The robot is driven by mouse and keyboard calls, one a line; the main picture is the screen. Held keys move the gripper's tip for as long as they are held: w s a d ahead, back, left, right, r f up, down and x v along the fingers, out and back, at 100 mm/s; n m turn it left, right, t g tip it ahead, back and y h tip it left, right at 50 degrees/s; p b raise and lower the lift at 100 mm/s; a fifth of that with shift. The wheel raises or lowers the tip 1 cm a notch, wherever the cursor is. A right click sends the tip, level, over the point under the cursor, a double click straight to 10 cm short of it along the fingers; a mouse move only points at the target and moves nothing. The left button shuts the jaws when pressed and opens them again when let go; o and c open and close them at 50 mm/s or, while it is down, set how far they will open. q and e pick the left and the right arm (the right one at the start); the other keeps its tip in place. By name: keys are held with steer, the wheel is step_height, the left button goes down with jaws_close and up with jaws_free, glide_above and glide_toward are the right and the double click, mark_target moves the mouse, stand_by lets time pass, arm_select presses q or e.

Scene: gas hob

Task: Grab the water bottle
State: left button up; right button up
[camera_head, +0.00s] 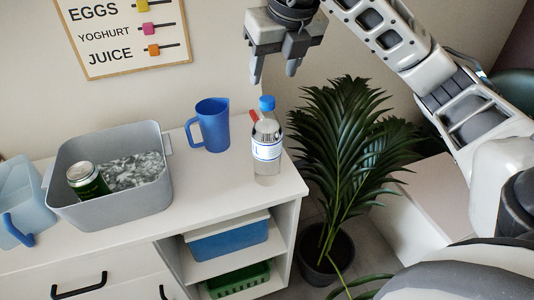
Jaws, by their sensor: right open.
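The water bottle (267,149) is clear, with a blue cap and a white label. It stands upright near the right end of the white cabinet top. My right gripper (274,72) is above the bottle in the picture, its fingers pointing down. It is open, with nothing between its fingers, and apart from the bottle. Its arm comes in from the upper right. My left gripper does not show.
A blue jug (213,127) stands just left of the bottle. Further left are a grey bin (150,205) with ice and a green can (86,180), and a light-blue container (18,190). A potted plant (345,160) stands right of the cabinet (225,190).

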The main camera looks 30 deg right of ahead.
mark_target(267, 99)
steer(key=p+x, duration=0.1)
steer(key=x, duration=0.8)
steer(key=shift+w+d+f, duration=0.1)
steer(key=shift+d+f, duration=0.05)
steer(key=shift+f, duration=0.15)
steer(key=shift+r, duration=0.1)
jaws_close()
